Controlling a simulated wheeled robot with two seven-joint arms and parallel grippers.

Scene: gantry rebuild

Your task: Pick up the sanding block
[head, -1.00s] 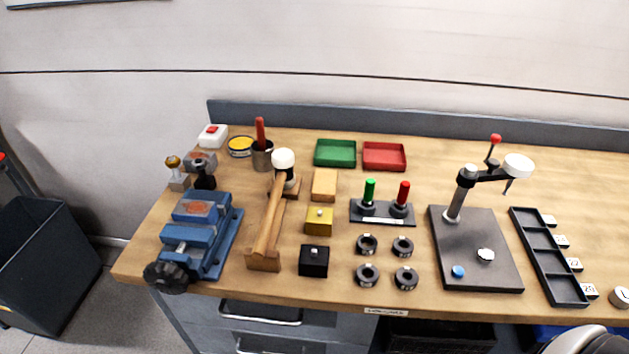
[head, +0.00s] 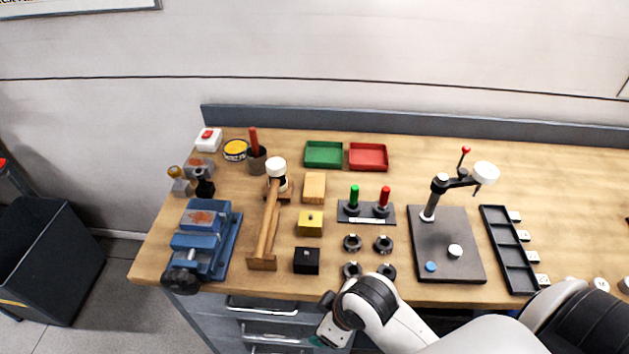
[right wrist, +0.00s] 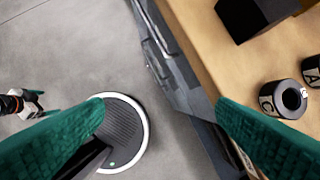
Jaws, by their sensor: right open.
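A plain tan block (head: 314,187), which looks like the sanding block, lies flat on the bench behind a yellow block with a knob. My right gripper (head: 325,338) hangs at the bench's front edge, below and in front of the tan block and apart from it. In the right wrist view its two green fingers (right wrist: 165,115) are wide apart with nothing between them. The tan block is not seen there. What looks like my left gripper (right wrist: 28,104) shows small at that view's left edge; its jaw state is unclear.
A yellow block (head: 311,223) and a black block (head: 306,261) stand in front of the tan block. Green (head: 323,154) and red trays (head: 368,157) sit behind.

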